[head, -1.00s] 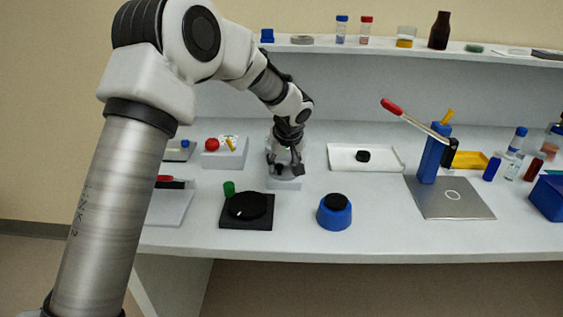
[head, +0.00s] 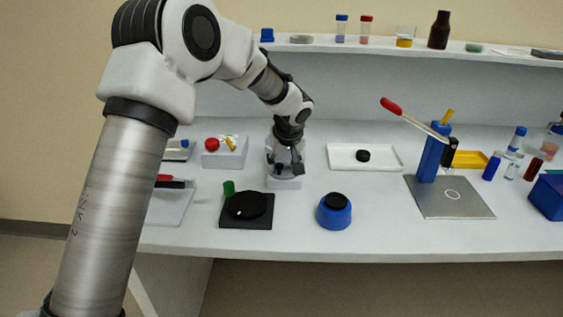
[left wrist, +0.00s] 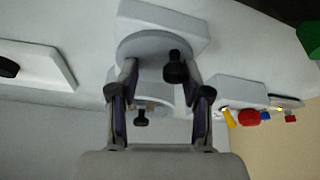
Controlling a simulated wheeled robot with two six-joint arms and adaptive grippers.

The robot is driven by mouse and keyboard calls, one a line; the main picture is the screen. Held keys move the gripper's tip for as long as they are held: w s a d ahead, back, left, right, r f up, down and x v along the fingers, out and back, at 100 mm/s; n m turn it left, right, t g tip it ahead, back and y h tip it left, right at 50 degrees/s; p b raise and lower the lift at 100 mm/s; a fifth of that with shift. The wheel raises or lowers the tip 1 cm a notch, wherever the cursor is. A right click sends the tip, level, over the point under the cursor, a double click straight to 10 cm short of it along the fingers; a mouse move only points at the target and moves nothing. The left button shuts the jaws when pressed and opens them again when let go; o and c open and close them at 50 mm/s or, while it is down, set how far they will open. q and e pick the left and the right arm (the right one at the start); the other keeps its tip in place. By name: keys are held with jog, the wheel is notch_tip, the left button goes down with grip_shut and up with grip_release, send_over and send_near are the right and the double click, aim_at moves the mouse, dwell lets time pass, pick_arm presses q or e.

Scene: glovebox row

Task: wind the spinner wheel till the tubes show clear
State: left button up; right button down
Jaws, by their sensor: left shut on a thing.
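The spinner (head: 284,183) is a pale grey unit on a block base on the bench, left of the middle in the head view. In the left wrist view its round grey wheel (left wrist: 150,47) sits between my fingers, with a black knob (left wrist: 176,68) and a second dark knob (left wrist: 141,117). My left gripper (head: 285,164) points down onto it. In the left wrist view the gripper (left wrist: 160,76) is shut on the wheel, one finger at each side. The tubes are too hidden to tell whether they show clear. My right gripper is not in view.
A black plate with a dial (head: 247,206) and a blue pot (head: 334,212) stand in front. A white tray (head: 390,158) is to the right, and a grey block with a red knob (head: 225,153) to the left. A blue stand with a red-ended lever (head: 431,158) is farther right.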

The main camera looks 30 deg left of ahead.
pick_arm(q)
jog(key=shift+d+f, duration=0.1)
jog(key=shift+f, duration=0.3)
jog(key=o, duration=1.3)
jog(key=shift+w+d+f, duration=0.1)
jog(key=shift+w, duration=0.05)
jog(key=o, duration=0.4)
jog(key=shift+w+d+f, duration=0.1)
jog(key=shift+w+f, duration=0.05)
jog(key=shift+w, duration=0.4)
jog(key=shift+s+a+r, duration=0.2)
jog(key=shift+s+r, duration=0.15)
jog(key=shift+s, duration=0.05)
jog(key=v, duration=1.1)
jog(key=shift+d+r, duration=0.15)
jog(key=shift+r, duration=0.1)
